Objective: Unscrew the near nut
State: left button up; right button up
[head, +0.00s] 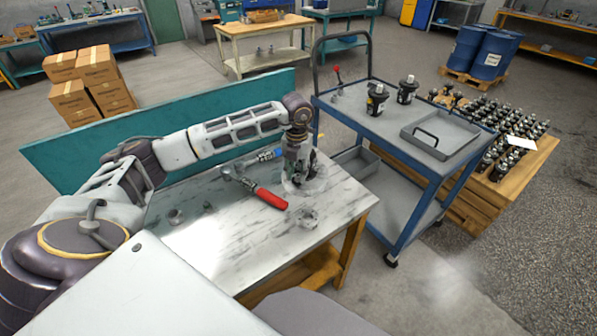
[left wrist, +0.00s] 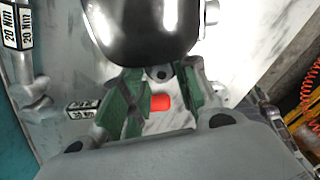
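My left gripper (head: 302,180) points down over the right part of the marble-topped table (head: 225,250), above a pale round part (head: 318,185). In the left wrist view its green-padded fingers (left wrist: 160,95) stand apart. A small red piece (left wrist: 160,102) shows in the gap, and a glossy black rounded body (left wrist: 145,30) is just past the fingers. No nut can be made out clearly at the fingertips; the fingers cover that spot in the head view. A small metal fitting (head: 307,216) sits on the table nearer me. My right gripper is not in view.
A teal panel (head: 100,140) edges the back; a blue cart (head: 400,125) stands to the right.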

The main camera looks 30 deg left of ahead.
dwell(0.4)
pick_arm(q)
jog(key=shift+m+b, duration=0.5)
jog(key=shift+m, duration=1.3)
jog(key=shift+m+b, duration=0.35)
jog(key=shift+m, duration=1.15)
jog(key=shift+o, duration=0.3)
jog(key=shift+w+d+r, duration=0.15)
jog(key=shift+d+r, duration=0.1)
jog(key=c, duration=0.7)
jog(key=shift+d, duration=0.1)
grip_shut()
jog(key=shift+n, duration=0.3)
jog(key=shift+w+r+n+p, duration=0.1)
jog(key=shift+n+p, duration=0.6)
jog(key=shift+n, duration=1.8)
